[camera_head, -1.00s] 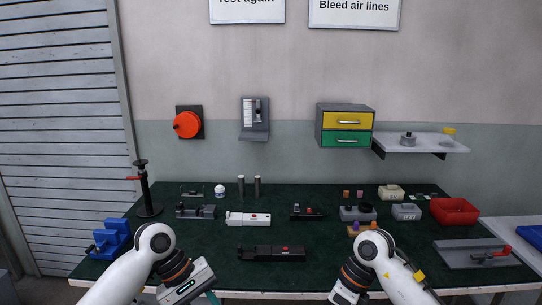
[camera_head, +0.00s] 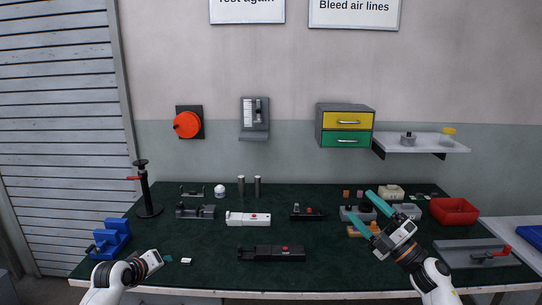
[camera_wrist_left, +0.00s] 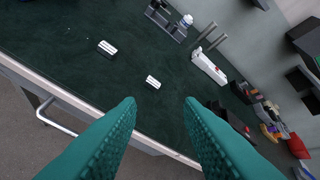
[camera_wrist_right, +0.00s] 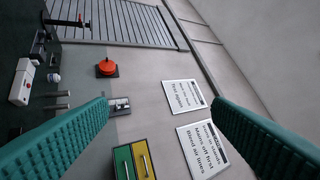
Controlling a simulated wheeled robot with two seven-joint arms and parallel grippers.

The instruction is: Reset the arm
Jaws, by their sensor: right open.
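My right gripper (camera_head: 358,203) is raised over the right part of the bench, its two teal fingers spread and pointing up and left in the head view. In the right wrist view its fingers (camera_wrist_right: 162,104) are apart with nothing between them; the wall lies beyond. My left gripper (camera_head: 166,258) is low at the front left of the bench, its fingers barely showing in the head view. In the left wrist view its fingers (camera_wrist_left: 160,104) are apart and empty, above the green bench top and its front edge.
Small white blocks (camera_wrist_left: 153,82) lie on the green bench top (camera_head: 210,280) by the left gripper. A black housing (camera_head: 272,253) sits mid-front. A red bin (camera_head: 455,211) and a grey plate (camera_head: 478,253) are at right, a blue fixture (camera_head: 110,240) at left. Drawers (camera_head: 346,126) hang behind.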

